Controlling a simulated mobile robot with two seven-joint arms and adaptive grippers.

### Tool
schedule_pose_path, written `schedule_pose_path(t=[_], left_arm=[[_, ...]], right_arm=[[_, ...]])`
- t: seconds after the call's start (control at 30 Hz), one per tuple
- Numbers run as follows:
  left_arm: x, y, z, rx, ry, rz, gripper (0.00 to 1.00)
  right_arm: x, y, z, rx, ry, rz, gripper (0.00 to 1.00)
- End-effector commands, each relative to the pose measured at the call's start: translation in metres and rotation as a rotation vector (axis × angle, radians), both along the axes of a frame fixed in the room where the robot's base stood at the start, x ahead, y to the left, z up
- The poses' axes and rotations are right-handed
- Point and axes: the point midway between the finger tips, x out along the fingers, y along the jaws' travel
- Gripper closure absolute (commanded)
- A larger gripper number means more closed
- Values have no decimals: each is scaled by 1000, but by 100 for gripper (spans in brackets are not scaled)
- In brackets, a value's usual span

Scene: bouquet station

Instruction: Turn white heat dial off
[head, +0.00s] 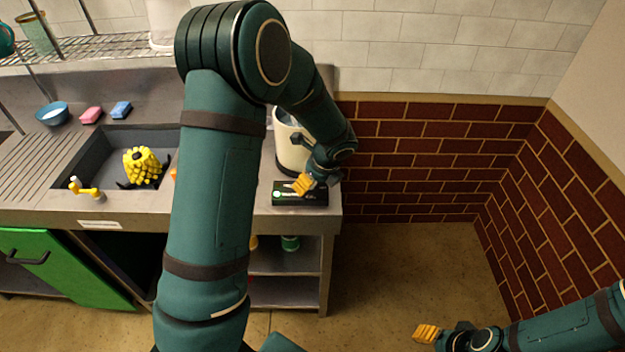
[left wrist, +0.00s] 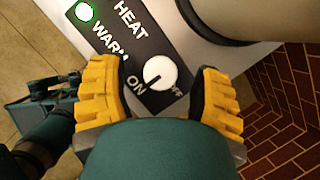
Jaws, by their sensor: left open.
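The white heat dial (left wrist: 160,73) sits on a black control panel (left wrist: 118,42), between ON and OFF labels. A short dark mark on the dial points down-left, toward ON. A round green light (left wrist: 84,12) glows on the panel near WARM. My left gripper (left wrist: 157,80) is open, with its yellow fingers on either side of the dial; I cannot tell whether they touch it. In the head view, my left gripper (head: 303,184) is over the panel (head: 288,196) and the dial is hidden. My right gripper (head: 427,333) is low at the right, away from the counter.
A cream pot (head: 290,150) stands right behind the panel. A sink (head: 110,140) with a yellow object (head: 142,166) is to the left. A blue bowl (head: 52,113) and two sponges lie behind it.

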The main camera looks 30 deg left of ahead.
Motion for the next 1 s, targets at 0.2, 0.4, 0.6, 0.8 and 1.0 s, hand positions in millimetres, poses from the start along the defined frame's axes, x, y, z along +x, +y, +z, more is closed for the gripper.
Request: schedule_pose_path(t=[0.2, 0.4, 0.6, 0.8, 1.0], left_arm=[[0, 0, 0, 0, 0, 0, 80], [0, 0, 0, 0, 0, 0, 100], [0, 0, 1, 0, 0, 24, 100], [1, 0, 1, 1, 2, 112, 100], [2, 0, 1, 2, 3, 271, 100]], right_arm=[[0, 0, 0, 0, 0, 0, 53], [0, 0, 0, 0, -1, 0, 53], [1, 0, 1, 0, -1, -1, 53], [2, 0, 6, -1, -4, -4, 53], [4, -1, 12, -2, -9, -7, 53]])
